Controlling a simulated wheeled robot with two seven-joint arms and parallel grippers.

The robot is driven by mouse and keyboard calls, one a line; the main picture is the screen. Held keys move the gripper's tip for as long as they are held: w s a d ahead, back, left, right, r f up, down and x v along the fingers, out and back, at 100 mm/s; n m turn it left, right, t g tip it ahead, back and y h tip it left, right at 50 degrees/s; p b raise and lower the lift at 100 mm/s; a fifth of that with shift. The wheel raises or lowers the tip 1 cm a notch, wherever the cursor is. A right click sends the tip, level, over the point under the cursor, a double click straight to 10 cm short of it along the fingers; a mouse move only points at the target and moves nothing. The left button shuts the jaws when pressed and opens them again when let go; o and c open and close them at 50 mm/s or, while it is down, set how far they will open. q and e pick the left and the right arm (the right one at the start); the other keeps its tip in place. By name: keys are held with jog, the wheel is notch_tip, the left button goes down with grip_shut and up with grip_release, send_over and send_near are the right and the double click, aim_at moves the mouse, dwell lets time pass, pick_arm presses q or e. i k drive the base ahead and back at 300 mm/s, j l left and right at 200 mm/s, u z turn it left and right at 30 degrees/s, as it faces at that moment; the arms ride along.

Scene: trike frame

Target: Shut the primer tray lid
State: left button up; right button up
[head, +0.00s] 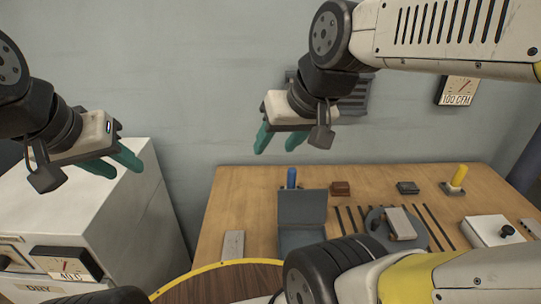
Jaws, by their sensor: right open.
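A blue-grey box, which looks like the primer tray (300,238), sits near the left part of the wooden bench in the head view. Its lid (302,207) stands raised, roughly upright, at the box's back edge. The box's front is partly hidden at the bottom by my arm and body. My right gripper (277,148) is open and empty, high above the bench's back edge and apart from the lid.
The wooden bench (235,190) holds a blue cylinder (291,178), a brown block (340,188), a yellow peg (459,175), dark rods, a round grey piece with a block (401,222) and a white box (488,231). The white cabinet (110,205) stands left. My arm crosses the lower right.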

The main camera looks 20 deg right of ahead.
aim_at(300, 206)
jog(key=l+z, duration=0.1)
jog(key=z, duration=0.9)
jog(key=k+j+z, duration=0.1)
jog(key=j+z, duration=0.2)
jog(key=k+j+z, duration=0.15)
jog(key=z, duration=0.15)
